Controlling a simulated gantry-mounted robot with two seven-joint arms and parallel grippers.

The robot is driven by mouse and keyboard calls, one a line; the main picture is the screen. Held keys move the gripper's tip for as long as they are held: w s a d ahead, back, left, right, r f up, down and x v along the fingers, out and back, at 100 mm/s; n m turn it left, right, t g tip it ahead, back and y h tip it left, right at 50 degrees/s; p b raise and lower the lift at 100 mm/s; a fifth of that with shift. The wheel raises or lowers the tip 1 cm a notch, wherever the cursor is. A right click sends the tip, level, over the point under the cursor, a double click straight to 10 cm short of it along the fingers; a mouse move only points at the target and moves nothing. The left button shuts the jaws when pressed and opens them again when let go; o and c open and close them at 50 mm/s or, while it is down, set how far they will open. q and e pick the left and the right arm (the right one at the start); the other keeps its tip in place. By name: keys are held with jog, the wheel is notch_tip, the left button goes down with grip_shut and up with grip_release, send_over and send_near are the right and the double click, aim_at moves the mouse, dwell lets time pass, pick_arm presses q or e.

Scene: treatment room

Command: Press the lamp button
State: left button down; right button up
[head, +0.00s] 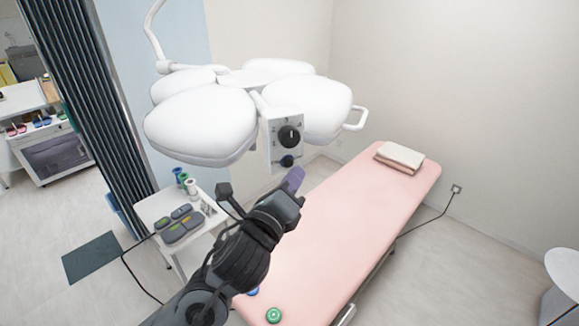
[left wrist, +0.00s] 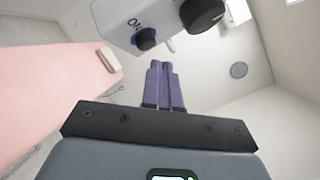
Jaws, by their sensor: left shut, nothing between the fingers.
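The white surgical lamp (head: 205,122) hangs in the upper middle of the head view. Its control box (head: 273,152) carries a large black knob (head: 289,135) and, below it, a small dark blue button (head: 287,161). In the left wrist view the blue button (left wrist: 145,40) sits by the letters "ON", with the black knob (left wrist: 203,14) to its right. My left gripper (head: 296,174) is shut and empty, its purple fingers just below the button in the head view. In the left wrist view the fingertips (left wrist: 161,64) appear close to the button, with a visible gap. My right gripper is not in view.
A pink treatment bed (head: 345,205) with folded towels (head: 400,157) stands below and right of the lamp. A small white cart (head: 160,208) with trays and bottles is at left, near a dark folding curtain (head: 85,90). Space around the fingers looks clear.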

pick_arm(q)
jog(key=shift+s, duration=0.1)
jog(key=s+d+b, duration=0.1)
jog(key=s+b, duration=0.2)
jog(key=s+d+b, duration=0.1)
jog(key=s+b, duration=0.1)
jog(key=shift+s+d, duration=0.2)
jog(key=shift+d, duration=0.1)
dwell(0.3)
